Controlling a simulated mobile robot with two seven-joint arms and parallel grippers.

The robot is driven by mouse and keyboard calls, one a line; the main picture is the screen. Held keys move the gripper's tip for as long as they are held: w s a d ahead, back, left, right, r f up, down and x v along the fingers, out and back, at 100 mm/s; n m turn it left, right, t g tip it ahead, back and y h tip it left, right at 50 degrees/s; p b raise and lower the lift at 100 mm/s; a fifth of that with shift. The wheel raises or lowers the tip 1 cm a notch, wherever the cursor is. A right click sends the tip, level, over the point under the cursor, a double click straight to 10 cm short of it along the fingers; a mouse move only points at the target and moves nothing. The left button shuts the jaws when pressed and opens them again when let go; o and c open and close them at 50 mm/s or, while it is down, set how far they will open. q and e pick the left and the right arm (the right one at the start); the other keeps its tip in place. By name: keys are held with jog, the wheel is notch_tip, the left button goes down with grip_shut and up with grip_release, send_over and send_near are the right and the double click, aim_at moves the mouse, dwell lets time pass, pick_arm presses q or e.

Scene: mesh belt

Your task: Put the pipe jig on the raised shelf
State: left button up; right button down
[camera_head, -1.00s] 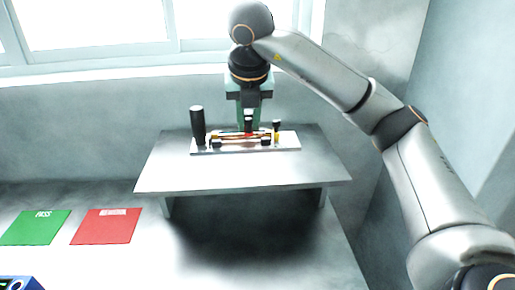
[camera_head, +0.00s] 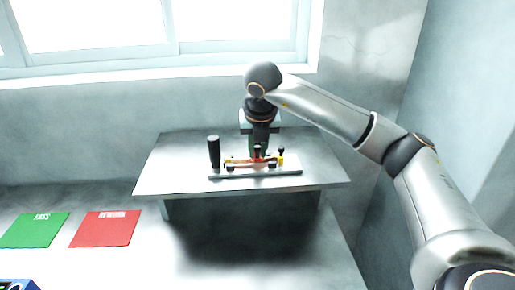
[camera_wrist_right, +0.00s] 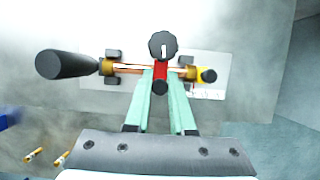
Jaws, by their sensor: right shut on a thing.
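The pipe jig (camera_head: 290,171) is a pale plate with a tall black handle, black blocks, a copper-coloured pipe with brass ends and a yellow piece. In the head view it is over the top of the grey raised shelf (camera_head: 170,178), near its middle. I cannot tell whether it touches the shelf. My right gripper (camera_head: 258,152) points down at the jig's middle. In the right wrist view its mint-green fingers (camera_wrist_right: 160,85) are shut on a red part of the jig. The plate (camera_wrist_right: 215,65) shows behind them. My left gripper is not in view.
A green PASS mat (camera_head: 33,230) and a red REWORK mat (camera_head: 105,229) lie on the table left of the shelf. A blue device (camera_head: 18,284) is at the lower left corner. The shelf top has free room left of the jig. A wall and window stand behind.

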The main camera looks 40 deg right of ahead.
jog(key=c, duration=0.8)
grip_release()
jog(key=shift+o, duration=0.2)
jog(key=v, duration=1.2)
jog(key=shift+p, duration=0.4)
